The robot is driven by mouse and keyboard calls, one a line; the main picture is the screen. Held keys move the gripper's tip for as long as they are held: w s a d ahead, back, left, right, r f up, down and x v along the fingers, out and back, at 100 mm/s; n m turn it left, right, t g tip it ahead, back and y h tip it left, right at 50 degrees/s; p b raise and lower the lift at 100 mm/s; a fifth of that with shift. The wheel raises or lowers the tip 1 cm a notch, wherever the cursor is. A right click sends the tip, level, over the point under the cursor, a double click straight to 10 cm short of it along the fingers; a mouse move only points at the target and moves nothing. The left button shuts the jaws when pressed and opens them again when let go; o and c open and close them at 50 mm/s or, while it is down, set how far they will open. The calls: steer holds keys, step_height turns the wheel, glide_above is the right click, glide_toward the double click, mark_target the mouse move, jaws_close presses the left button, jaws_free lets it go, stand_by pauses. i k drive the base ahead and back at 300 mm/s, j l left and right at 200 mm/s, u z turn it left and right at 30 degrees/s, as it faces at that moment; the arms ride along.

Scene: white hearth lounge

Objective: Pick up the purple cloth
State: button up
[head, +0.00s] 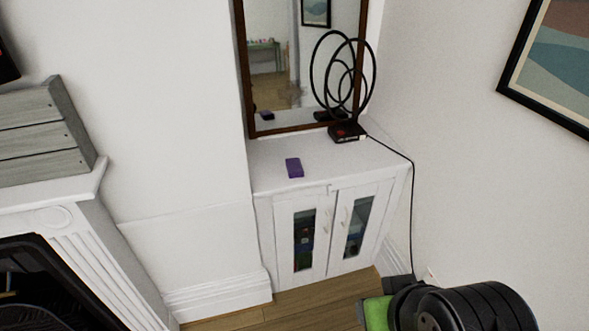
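The purple cloth (294,168) is a small, compact purple block shape, seemingly folded. It lies on the white top of a low cabinet (270,179), left of the middle and near the front edge. Nothing touches it or covers it. My gripper is not recognisable in the head view, so I cannot see whether it is open or shut.
A black ring-shaped lamp (347,132) stands at the cabinet's back right, its cable hanging down the right side. A wood-framed mirror (272,70) rises behind. A white fireplace surround (95,215) stands left. A dark ribbed shape, possibly mine, fills the lower right.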

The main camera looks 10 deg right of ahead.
mark_target(294, 168)
steer(key=i+l+u, duration=0.15)
steer(key=i+u, duration=0.15)
steer(key=u, duration=0.15)
steer(key=i+l+u, duration=0.25)
steer(key=u, duration=0.15)
steer(key=i+l+u, duration=0.2)
steer(key=l+u, duration=0.25)
steer(key=i+l+u, duration=0.2)
steer(key=u, duration=0.2)
steer(key=l+u, duration=0.85)
steer(key=l, duration=0.15)
steer(key=i, duration=0.05)
